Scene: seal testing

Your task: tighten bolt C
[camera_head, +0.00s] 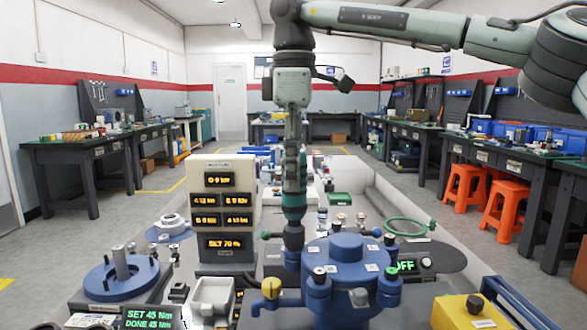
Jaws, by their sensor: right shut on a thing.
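My right gripper (293,160) hangs pointing down in the middle of the head view. It is shut on an upright grey-and-teal tool (294,204). The tool's dark lower end (293,238) is at the back left edge of a blue round vessel (345,256); I cannot tell whether it touches a bolt there. Several bolts with dark or grey heads stand around the vessel's rim, one at the front left (319,274) and one at the right (391,274). Their small white labels are unreadable, so I cannot tell which is bolt C. My left gripper is out of view.
A cream panel with orange readouts (226,165) stands left of the tool. A green display (150,318) reads SET 45 Nm, DONE 45 Nm. A yellow knob (271,289) is at the vessel's front left. A blue disc with posts (121,278) and a yellow box (462,312) flank it.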

